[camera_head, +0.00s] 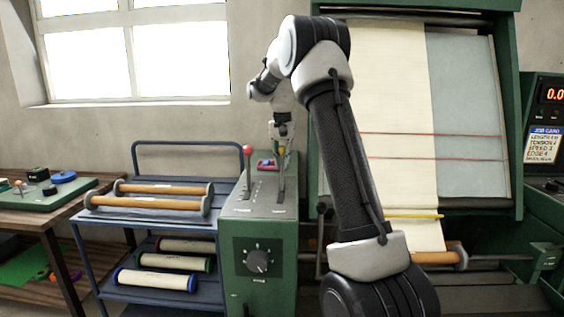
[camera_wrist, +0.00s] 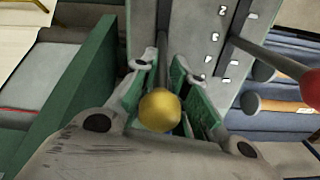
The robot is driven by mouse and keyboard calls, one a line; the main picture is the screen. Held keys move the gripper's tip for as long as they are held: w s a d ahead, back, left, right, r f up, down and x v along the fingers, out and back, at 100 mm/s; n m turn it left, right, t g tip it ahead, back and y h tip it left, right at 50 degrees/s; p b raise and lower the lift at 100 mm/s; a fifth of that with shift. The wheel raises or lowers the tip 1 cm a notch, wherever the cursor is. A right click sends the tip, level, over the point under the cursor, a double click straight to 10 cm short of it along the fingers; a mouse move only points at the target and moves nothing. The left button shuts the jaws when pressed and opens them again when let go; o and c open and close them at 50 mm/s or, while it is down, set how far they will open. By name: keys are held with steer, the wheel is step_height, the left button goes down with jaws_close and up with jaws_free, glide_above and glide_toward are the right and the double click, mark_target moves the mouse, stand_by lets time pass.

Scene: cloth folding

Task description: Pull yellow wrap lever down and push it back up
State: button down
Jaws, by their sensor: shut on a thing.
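The yellow ball knob of the wrap lever (camera_wrist: 160,110) sits between the fingers of my gripper (camera_wrist: 170,95) in the wrist view. My gripper is shut on it. In the head view my gripper (camera_head: 281,140) reaches down over the top of the green control box (camera_head: 258,208), and the lever's dark shaft (camera_head: 281,180) shows below it. The knob is mostly hidden by the gripper there. The shaft looks about upright in the head view. A second lever with a red knob (camera_head: 248,150) stands to the left; the red knob also shows at the right edge in the wrist view (camera_wrist: 311,88).
A dial (camera_head: 257,261) is on the box's front. A blue cart (camera_head: 140,225) with several rolls stands to the left. A green machine frame (camera_head: 508,120) with cream and grey cloth stands to the right. A wooden table (camera_head: 30,219) is at far left.

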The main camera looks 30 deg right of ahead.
steer(key=shift+w+r, duration=0.25)
steer(key=shift+r, duration=0.1)
steer(key=c, duration=1.7)
jaws_free()
steer(key=shift+o, duration=1.1)
steer(key=shift+s+f, duration=0.1)
steer(key=shift+f, duration=0.05)
step_height(320, 180, up, 12)
steer(key=shift+s+f, duration=0.1)
steer(key=shift+f, duration=0.05)
